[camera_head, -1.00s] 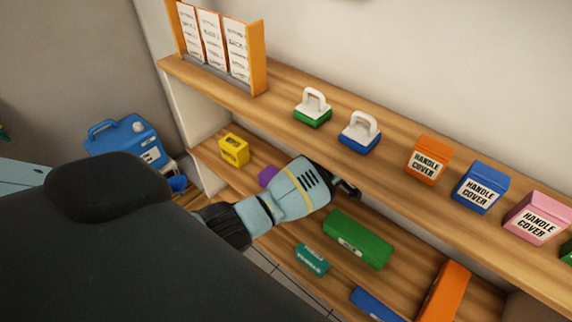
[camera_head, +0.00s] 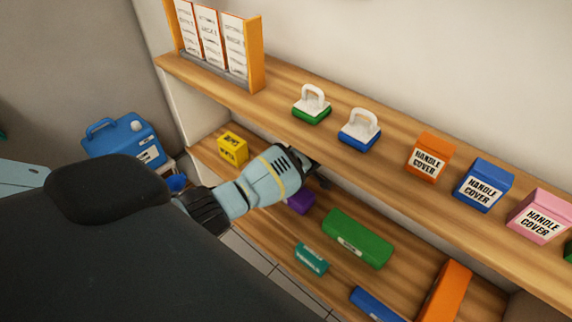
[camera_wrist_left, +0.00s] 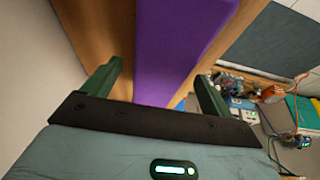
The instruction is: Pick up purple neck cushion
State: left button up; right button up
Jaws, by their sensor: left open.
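The purple neck cushion (camera_head: 300,202) lies on the lower wooden shelf, partly hidden behind my left arm in the head view. My left gripper (camera_head: 318,174) reaches in between the two shelves, just beyond the cushion in the picture. In the left wrist view the cushion is a long purple block (camera_wrist_left: 180,45) that runs up between the fingers. There my left gripper (camera_wrist_left: 158,88) is open, with one finger on each side of the block. Whether the fingers touch it cannot be told. My right gripper is not in view.
The lower shelf (camera_head: 330,284) also bears a yellow box (camera_head: 233,149), a green block (camera_head: 357,238), a teal box (camera_head: 311,258), and blue and orange blocks. The upper shelf (camera_head: 285,112) overhangs the gripper and bears handle cover boxes. A blue jug (camera_head: 121,139) stands at left.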

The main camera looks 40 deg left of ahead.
pick_arm(q)
jog(key=shift+a+f, duration=0.2)
jog(key=shift+f, duration=0.3)
jog(key=shift+c, duration=0.6)
jog(key=c, duration=1)
jog(key=shift+r, duration=0.2)
